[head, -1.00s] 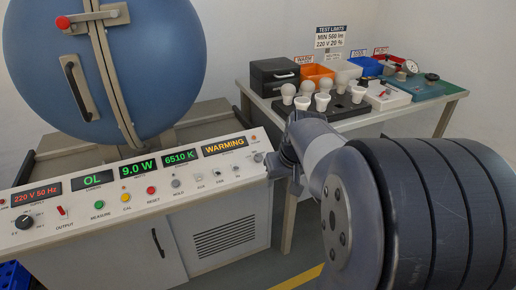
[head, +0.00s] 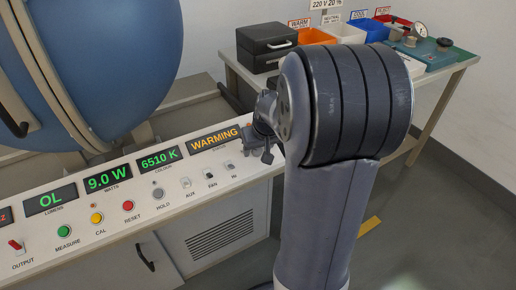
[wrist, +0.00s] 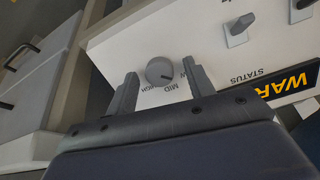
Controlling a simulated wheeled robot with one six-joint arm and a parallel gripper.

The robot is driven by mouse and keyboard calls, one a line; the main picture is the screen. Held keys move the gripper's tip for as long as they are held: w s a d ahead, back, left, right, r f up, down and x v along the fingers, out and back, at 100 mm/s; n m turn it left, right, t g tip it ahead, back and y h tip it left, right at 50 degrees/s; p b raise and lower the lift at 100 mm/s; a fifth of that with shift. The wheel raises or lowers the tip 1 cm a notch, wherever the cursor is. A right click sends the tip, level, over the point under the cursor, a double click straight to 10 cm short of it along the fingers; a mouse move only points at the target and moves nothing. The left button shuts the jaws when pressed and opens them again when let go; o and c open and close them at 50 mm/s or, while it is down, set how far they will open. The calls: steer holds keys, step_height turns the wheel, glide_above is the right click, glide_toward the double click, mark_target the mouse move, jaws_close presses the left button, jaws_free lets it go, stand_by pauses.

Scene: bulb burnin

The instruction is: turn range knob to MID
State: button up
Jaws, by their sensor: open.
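The grey round range knob (wrist: 160,71) shows in the wrist view on the white console panel, with the words MID and HIGH printed beside it, upside down in this view. A small dark mark lies on the knob's lower right side, toward MID; I cannot tell its exact setting. My gripper (wrist: 160,86) is open, with one finger left of the knob and one right of it, and a gap shows on each side. In the head view my gripper (head: 256,139) is at the panel's right end, and my arm and gripper largely hide the knob.
The console panel (head: 150,221) carries lit displays, including a WARMING status display (head: 214,139), coloured buttons and small toggle switches (head: 209,174). A grey toggle (wrist: 238,29) is near the gripper. A large blue sphere (head: 130,60) stands behind. A side table holds a black box (head: 267,40) and bins.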

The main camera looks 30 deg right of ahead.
steer(key=shift+c, duration=0.4)
steer(key=c, duration=0.9)
steer(key=shift+m, duration=0.3)
steer(key=m+p, duration=0.2)
steer(key=m, duration=0.1)
steer(key=shift+r, duration=0.1)
steer(key=m+p, duration=0.3)
steer(key=m, duration=0.2)
steer(key=shift+d+m+y, duration=0.1)
steer(key=shift+m+y, duration=0.3)
